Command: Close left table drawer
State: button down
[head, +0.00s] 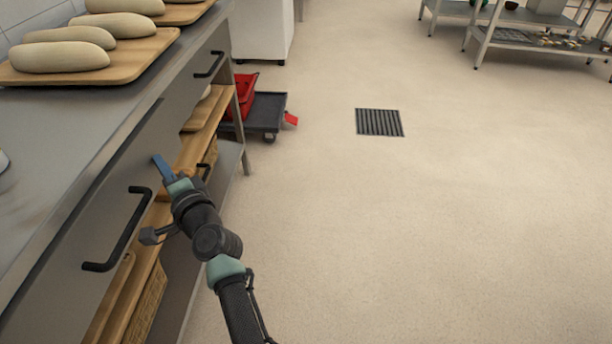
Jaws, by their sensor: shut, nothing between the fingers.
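The grey metal table (60,130) runs along the left side in the head view. Its near drawer, on the left when facing the table, has a grey front (60,275) and a black bar handle (118,232). A far drawer (190,88) has a similar black handle (209,65). My gripper (160,166), with blue fingers, is shut and empty beside the far end of the near drawer front. I cannot tell whether it touches the front.
Boards with pale dough loaves (62,57) lie on the tabletop. Wooden boards and a basket (145,310) sit on shelves below. A dark cart (264,112) with a red crate (243,92) stands beyond the table. The floor right of the table is open, with a drain grate (379,122).

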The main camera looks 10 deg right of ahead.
aim_at(148, 168)
jog(key=a, duration=0.1)
jog(key=w+a, duration=0.1)
jog(key=a, duration=0.1)
jog(key=shift+a+r, duration=0.1)
jog(key=shift+a, duration=0.15)
